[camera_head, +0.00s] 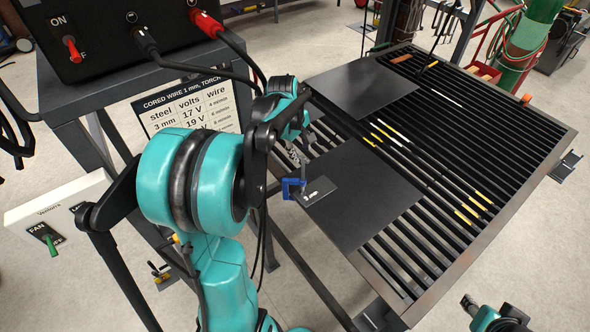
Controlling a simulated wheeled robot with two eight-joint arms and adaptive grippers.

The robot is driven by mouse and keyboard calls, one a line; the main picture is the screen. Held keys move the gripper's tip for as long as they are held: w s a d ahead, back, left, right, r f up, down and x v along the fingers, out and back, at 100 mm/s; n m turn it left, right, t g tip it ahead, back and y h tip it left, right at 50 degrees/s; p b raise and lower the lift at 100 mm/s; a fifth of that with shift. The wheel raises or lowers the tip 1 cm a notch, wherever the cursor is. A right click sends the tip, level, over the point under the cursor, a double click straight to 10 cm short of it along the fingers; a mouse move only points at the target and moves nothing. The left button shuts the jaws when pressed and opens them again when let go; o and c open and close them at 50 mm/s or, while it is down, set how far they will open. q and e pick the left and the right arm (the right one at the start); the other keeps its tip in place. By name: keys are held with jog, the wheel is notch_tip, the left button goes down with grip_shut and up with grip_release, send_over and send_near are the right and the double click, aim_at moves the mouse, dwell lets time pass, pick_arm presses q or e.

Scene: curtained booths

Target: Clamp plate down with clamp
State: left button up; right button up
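A dark flat plate (362,212) lies on the near left part of the slatted table (492,100). A small grey piece marked "3 mm" (321,189) lies near its left edge. A blue part (293,188), seemingly of a clamp, is at the table's left edge beside that piece; whether it presses on the plate is unclear. My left gripper (298,152) hangs over this edge just above the blue part, near grey metal that I cannot separate from it. Its fingers are mostly hidden by my arm. A small part of my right arm shows at lower right, its fingers not distinguishable.
A second dark plate (362,87) lies farther back on the table. Several yellow-marked rods (425,168) lie across the slats. A black power unit (110,35) with cables and a wire chart (190,108) stand at left. A green cylinder (528,38) stands behind.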

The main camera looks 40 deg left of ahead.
aim_at(302, 156)
pick_arm(q)
jog(key=shift+f, duration=0.1)
jog(key=shift+b+x, duration=1.15)
jog(key=shift+x, duration=0.35)
grip_shut()
grip_release()
